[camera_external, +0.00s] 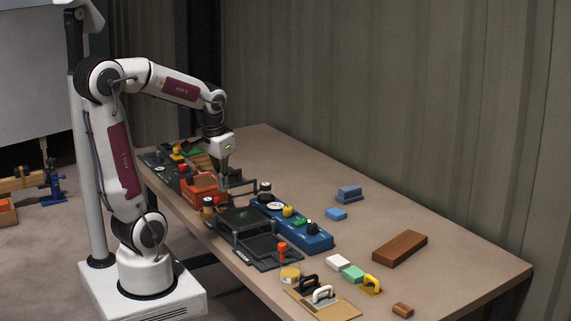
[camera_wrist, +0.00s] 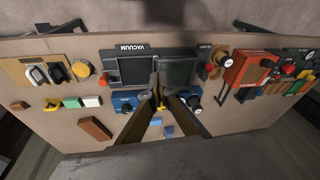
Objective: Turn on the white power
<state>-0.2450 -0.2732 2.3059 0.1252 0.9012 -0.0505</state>
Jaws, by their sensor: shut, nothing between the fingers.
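A white handle (camera_external: 323,294) stands beside a black handle (camera_external: 309,282) on a tan board (camera_external: 337,311) at the near edge of the table. In the wrist view the white handle (camera_wrist: 37,75) is at the far left, beside the black handle (camera_wrist: 57,73). No label reading "power" is legible on either. My gripper (camera_external: 223,186) is shut and empty, above the middle of the row of panels, well away from the white handle. In the wrist view my gripper (camera_wrist: 159,100) points over the blue panel.
A blue panel (camera_external: 318,240) with knobs, a dark vacuum box (camera_external: 240,218) with an orange knob, and a red box (camera_external: 200,190) lie around my gripper. A brown block (camera_external: 400,247) and blue blocks (camera_external: 349,193) lie to the right. The table's right side is mostly clear.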

